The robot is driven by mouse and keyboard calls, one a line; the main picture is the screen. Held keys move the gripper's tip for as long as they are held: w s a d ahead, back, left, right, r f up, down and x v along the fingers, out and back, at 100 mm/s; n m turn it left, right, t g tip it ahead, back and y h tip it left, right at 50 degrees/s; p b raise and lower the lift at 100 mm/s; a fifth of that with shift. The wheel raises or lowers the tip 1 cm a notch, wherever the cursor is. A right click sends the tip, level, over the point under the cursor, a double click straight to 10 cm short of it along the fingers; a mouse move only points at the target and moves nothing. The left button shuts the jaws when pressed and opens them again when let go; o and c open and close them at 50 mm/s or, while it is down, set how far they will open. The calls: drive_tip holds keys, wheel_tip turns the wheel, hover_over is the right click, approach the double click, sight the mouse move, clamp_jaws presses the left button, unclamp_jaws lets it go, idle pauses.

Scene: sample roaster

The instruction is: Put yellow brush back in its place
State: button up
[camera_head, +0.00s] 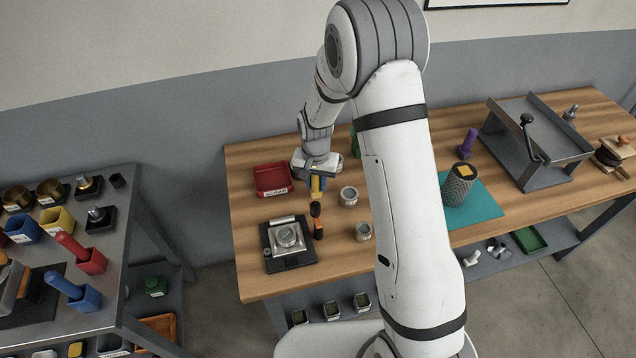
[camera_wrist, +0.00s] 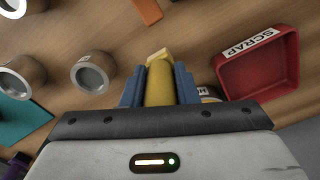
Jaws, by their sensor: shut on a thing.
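My gripper (camera_head: 318,184) is over the near-left part of the wooden bench, its blue fingers shut on the yellow brush (camera_head: 315,190). In the wrist view the brush (camera_wrist: 159,82) stands between the two blue fingers, its lower part hidden by the gripper body. A yellow holder (camera_head: 57,221) stands on the dark table at the left and looks empty. Beside it, a red holder (camera_head: 91,262) and a blue holder (camera_head: 84,299) each have a handle of the same colour sticking out.
A red SCRAP tray (camera_head: 272,179) is left of my gripper; it also shows in the wrist view (camera_wrist: 263,66). Two metal-topped cups (camera_head: 349,196), a scale (camera_head: 288,245) and an orange-and-black item (camera_head: 318,228) stand nearby. A floor gap separates the tables.

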drive_tip(key=shift+f, duration=0.6)
drive_tip(key=shift+f, duration=0.15)
drive_tip(key=o, duration=1)
